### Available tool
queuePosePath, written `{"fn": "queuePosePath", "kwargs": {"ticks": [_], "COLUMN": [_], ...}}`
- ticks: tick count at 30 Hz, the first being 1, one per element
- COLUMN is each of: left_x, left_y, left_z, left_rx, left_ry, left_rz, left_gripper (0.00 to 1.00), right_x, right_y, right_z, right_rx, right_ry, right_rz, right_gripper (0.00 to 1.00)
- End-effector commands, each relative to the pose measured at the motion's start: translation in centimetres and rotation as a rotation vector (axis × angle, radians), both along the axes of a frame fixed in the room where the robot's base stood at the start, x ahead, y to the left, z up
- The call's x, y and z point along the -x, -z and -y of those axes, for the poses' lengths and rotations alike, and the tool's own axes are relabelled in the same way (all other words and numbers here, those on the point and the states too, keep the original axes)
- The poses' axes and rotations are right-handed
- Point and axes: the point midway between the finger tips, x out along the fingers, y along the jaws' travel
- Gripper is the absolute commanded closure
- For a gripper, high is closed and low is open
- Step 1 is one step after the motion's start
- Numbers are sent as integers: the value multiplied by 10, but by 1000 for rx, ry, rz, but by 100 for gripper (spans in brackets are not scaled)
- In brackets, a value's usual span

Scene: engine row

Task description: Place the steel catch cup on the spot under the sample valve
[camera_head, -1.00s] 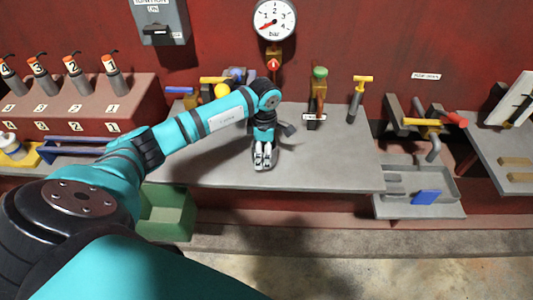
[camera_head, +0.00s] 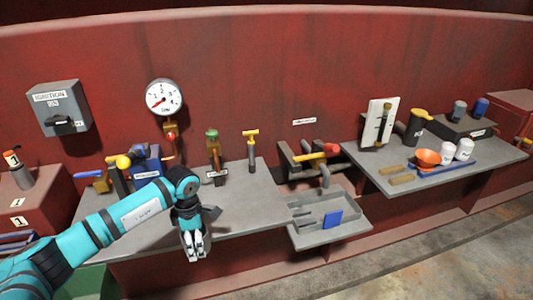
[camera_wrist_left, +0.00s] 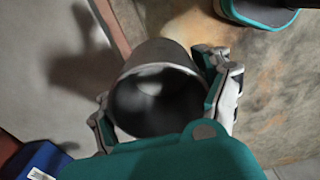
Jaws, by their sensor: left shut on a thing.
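My left gripper (camera_head: 194,250) is at the front edge of the grey bench in the head view. The left wrist view shows its fingers (camera_wrist_left: 165,95) on both sides of the steel catch cup (camera_wrist_left: 158,62), shut on it, with the cup's dark open mouth facing the camera. The cup is hard to make out in the head view. I cannot tell if this is the sample valve. My right gripper is not in view.
A blue block (camera_head: 333,218) lies in the tray. A green-topped valve (camera_head: 213,150) and a yellow T-handle (camera_head: 251,145) stand at the back of the bench (camera_head: 255,205). The bench between them and the tray is clear. A right-hand shelf (camera_head: 480,165) holds several items.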

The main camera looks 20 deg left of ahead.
Motion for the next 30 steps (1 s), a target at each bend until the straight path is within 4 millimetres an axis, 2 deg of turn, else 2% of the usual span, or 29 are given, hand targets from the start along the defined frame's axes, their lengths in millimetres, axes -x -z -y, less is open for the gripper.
{"fn": "queuePosePath", "kwargs": {"ticks": [4, 8, 11, 14, 19, 24, 27, 30], "left_x": [0, 4, 15, 35, 80, 118, 131, 136], "left_y": [-5, -23, -45, -68, -100, -118, -122, -124], "left_z": [7, 33, 64, 97, 139, 157, 161, 162], "left_rx": [1, 0, -2, -3, -5, -4, -2, -1], "left_ry": [51, 267, 554, 904, 1492, 1908, 2041, 2103], "left_rz": [3, 7, 8, 8, 4, 2, 0, -1], "left_gripper": [59, 59, 59, 59, 59, 59, 59, 59], "right_x": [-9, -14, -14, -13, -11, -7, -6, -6], "right_y": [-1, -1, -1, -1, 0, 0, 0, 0], "right_z": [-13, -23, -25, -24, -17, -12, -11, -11], "right_rx": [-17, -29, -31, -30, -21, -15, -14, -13], "right_ry": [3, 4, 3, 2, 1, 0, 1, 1], "right_rz": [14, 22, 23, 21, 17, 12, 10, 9], "right_gripper": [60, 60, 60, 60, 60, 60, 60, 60]}}
